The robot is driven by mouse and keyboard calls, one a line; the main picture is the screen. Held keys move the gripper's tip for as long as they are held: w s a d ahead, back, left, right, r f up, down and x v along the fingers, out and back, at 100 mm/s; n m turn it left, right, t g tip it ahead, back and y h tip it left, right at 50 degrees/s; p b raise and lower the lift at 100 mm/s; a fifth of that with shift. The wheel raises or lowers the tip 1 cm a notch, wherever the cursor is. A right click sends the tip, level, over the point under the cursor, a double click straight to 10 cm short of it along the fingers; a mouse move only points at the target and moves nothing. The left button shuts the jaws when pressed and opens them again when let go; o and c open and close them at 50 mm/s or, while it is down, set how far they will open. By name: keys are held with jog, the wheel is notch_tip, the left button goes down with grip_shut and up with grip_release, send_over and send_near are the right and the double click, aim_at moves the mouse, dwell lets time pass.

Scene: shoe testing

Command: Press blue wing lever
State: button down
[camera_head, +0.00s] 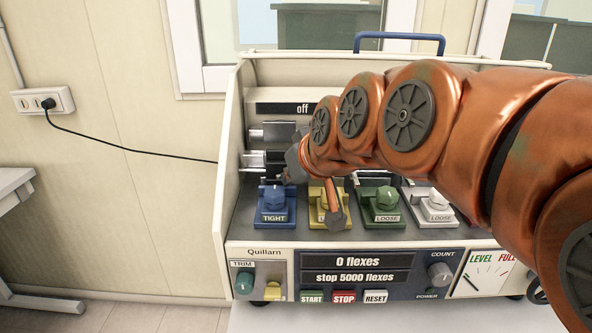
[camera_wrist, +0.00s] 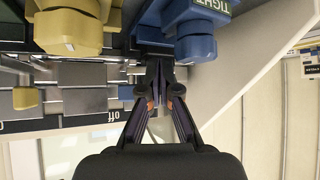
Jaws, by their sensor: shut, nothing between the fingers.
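The blue wing lever (camera_head: 274,197) is the leftmost of the levers on the machine's shelf. It has a blue base with a label reading TIGHT, which also shows upside down in the wrist view, with the blue knob (camera_wrist: 196,46) at the top middle. My gripper (camera_head: 291,174) is shut and empty, just above and behind the blue lever in the head view. In the wrist view my gripper's fingertips (camera_wrist: 160,66) are close beside the blue knob, on its left. I cannot tell whether they touch it. My arm hides part of the machine behind.
The yellow lever (camera_head: 328,205) stands right of the blue one, partly covered by my gripper's arm. The green lever (camera_head: 382,205) and white lever (camera_head: 433,206), both labelled LOOSE, stand further right. The front panel (camera_head: 358,262) reads 0 flexes; the upper display (camera_head: 301,108) reads off.

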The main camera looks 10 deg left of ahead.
jog(key=shift+w, duration=0.1)
dwell(0.4)
jog(key=shift+w+d, duration=0.45)
jog(key=shift+w, duration=0.05)
jog(key=s+a+v, duration=0.1)
jog(key=v, duration=0.9)
jog(key=shift+a, duration=0.3)
